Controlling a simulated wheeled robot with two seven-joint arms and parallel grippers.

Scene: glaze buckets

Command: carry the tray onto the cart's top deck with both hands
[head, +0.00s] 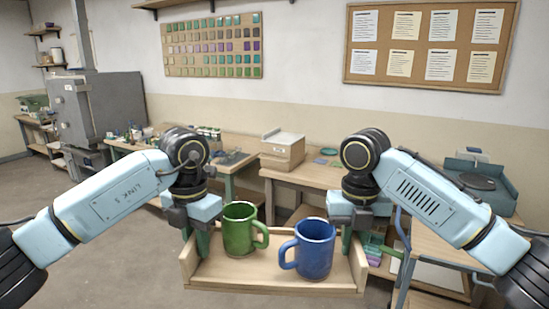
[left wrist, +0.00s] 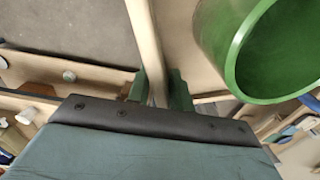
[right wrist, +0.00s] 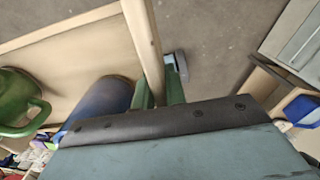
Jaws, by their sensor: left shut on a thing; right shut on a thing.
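A light wooden tray (head: 262,277) with raised side walls hangs level between my two grippers in the head view. A green mug (head: 239,230) and a blue mug (head: 314,250) stand upright on it. My left gripper (head: 202,238) is shut on the tray's left wall, which also shows between its fingers in the left wrist view (left wrist: 150,60). My right gripper (head: 350,236) is shut on the right wall, seen between its fingers in the right wrist view (right wrist: 143,45). The cart (head: 455,250), with a wooden top, appears to stand at the right, partly hidden behind my right arm.
A workbench (head: 305,175) with a box (head: 283,150) stands behind the tray. A grey kiln-like cabinet (head: 105,110) is at the back left. A blue-grey device (head: 478,185) stands at the right. Open floor (head: 120,260) lies at the left.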

